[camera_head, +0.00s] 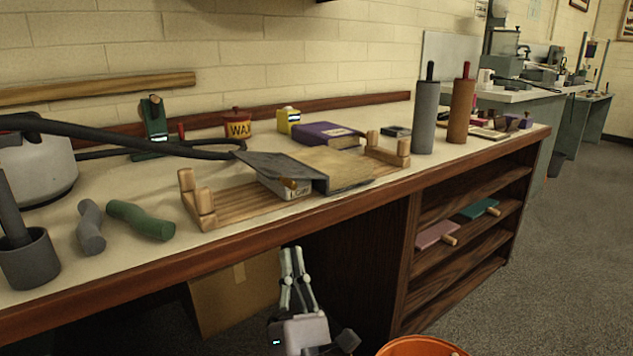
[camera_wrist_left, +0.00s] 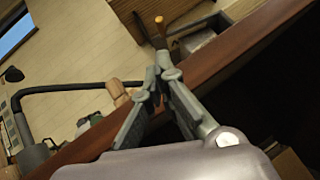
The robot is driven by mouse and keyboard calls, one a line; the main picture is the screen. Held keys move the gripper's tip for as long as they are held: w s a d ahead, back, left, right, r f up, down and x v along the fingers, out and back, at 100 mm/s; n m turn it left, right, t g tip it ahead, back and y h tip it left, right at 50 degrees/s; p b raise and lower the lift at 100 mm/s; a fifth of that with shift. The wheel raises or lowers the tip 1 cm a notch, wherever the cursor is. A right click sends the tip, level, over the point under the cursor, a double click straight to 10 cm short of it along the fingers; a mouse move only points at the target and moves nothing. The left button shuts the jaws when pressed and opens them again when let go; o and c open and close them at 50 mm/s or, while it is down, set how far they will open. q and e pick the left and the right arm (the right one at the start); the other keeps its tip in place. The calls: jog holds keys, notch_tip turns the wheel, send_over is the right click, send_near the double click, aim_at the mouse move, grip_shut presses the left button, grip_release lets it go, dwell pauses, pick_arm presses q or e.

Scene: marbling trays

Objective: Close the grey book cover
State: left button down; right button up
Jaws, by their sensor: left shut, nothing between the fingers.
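The grey book (camera_head: 285,187) lies in a wooden cradle (camera_head: 240,204) on the bench. Its dark grey cover (camera_head: 272,165) slopes over the left part, and a tan board or page surface (camera_head: 340,166) spreads to the right with a dark edge. The cover looks open. A small brown peg-like piece shows at the book's front. My left gripper (camera_head: 291,249) is in front of the bench edge, below and apart from the book, with its fingers together and empty. The fingertips also show in the left wrist view (camera_wrist_left: 158,70) beside the bench edge. My right gripper is not in view.
Grey and green rolls (camera_head: 141,220) lie left of the cradle. Grey (camera_head: 425,117) and brown rollers (camera_head: 460,110) stand to the right. A dark hose (camera_head: 120,137) crosses the left side. An orange bucket (camera_head: 420,347) is below.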

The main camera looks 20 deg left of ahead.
pick_arm(q)
jog(key=x, duration=1)
jog(key=shift+f, duration=0.1)
